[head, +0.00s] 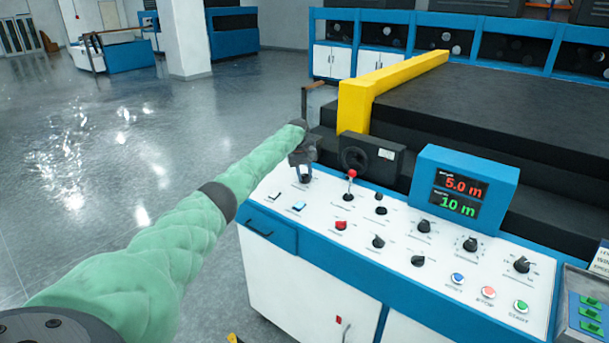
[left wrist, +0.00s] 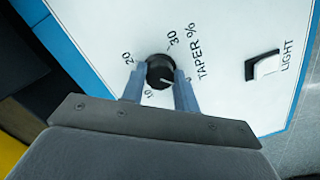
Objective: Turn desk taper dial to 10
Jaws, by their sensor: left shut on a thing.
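The taper dial (left wrist: 160,72) is a round black knob on the white desk panel, labelled "TAPER %", with the marks 10, 20 and 30 around it. A white line on its face points toward the right finger in the left wrist view, not at the 20 or the 30; the 10 shows below it, near the left finger. My left gripper (left wrist: 158,92) is shut on the dial, one finger on each side. In the head view my left gripper (head: 303,172) points down at the panel's far left end and mostly hides the dial. My right gripper is not in view.
A white light switch (left wrist: 265,67) lies right of the dial in the left wrist view. The panel holds several more knobs, a red-topped lever (head: 351,176) and coloured buttons (head: 488,293). A display (head: 465,190) reads 5.0 m and 10 m. A black handwheel unit (head: 370,157) stands close behind.

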